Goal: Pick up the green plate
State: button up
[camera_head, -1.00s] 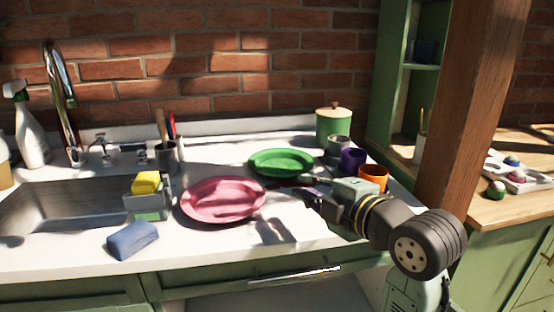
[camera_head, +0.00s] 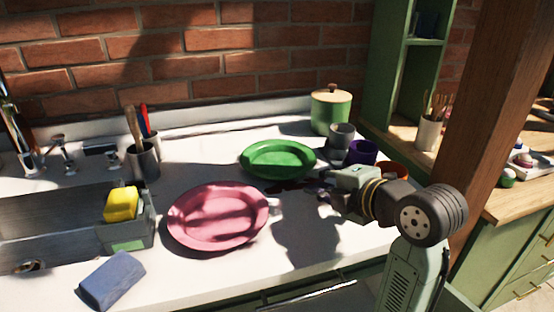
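The green plate (camera_head: 278,159) lies flat on the white counter, behind and to the right of the pink plate (camera_head: 218,217). My gripper (camera_head: 322,188) is low over the counter, just right of and in front of the green plate's near right rim. It points left. Its fingers are small and dark, partly lost against the shadow, and I cannot tell whether they are open or whether they touch the plate.
A purple cup (camera_head: 361,152), an orange cup (camera_head: 391,170), a grey cup (camera_head: 341,136) and a green canister (camera_head: 331,112) stand close behind my gripper. A sink caddy with a yellow sponge (camera_head: 121,204) and a blue sponge (camera_head: 111,280) are at left.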

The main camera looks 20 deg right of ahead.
aim_at(302, 189)
jog(key=shift+p+x, duration=1.05)
jog(key=shift+x, duration=2.1)
jog(key=shift+d, duration=0.15)
jog(key=shift+c, duration=0.5)
grip_shut()
jog(key=shift+r, duration=0.1)
